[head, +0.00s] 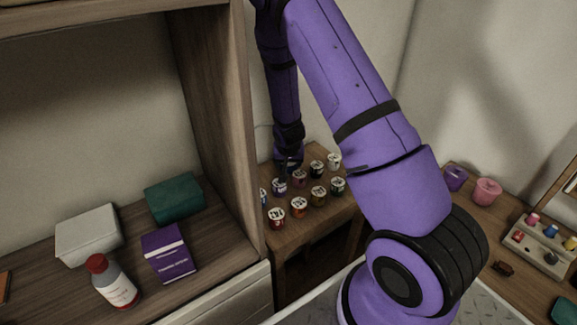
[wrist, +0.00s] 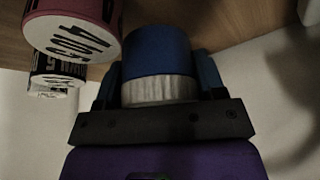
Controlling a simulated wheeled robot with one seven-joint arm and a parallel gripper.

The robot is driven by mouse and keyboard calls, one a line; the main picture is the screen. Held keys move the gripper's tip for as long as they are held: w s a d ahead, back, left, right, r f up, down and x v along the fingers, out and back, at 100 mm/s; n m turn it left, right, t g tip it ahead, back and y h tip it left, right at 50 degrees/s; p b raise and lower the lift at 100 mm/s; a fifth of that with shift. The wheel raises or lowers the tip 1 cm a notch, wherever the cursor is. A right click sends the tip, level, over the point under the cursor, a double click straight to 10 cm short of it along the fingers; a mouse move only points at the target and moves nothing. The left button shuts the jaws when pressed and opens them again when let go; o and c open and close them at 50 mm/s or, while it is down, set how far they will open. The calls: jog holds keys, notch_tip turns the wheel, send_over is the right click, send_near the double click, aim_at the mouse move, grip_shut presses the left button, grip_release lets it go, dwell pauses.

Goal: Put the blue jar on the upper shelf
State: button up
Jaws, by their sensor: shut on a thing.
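The blue jar (wrist: 157,52) shows in the wrist view, blue with a pale ribbed band at its near end. My gripper (wrist: 158,80) is shut on it, with a finger on each side. In the head view my gripper (head: 287,167) is low over the small wooden table, among the jars. I cannot clearly make out the held jar there.
Several white-lidded jars, including a red one (head: 277,217), stand close around my gripper on the small table (head: 300,235). The shelf unit's upright side panel (head: 208,100) stands left of it. A lower shelf holds a green box (head: 173,199), purple box (head: 168,254) and bottle (head: 115,286).

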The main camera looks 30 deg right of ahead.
jog(key=shift+f, duration=0.95)
jog(key=shift+f, duration=0.1)
jog(key=o, duration=1)
jog(key=shift+c, duration=0.2)
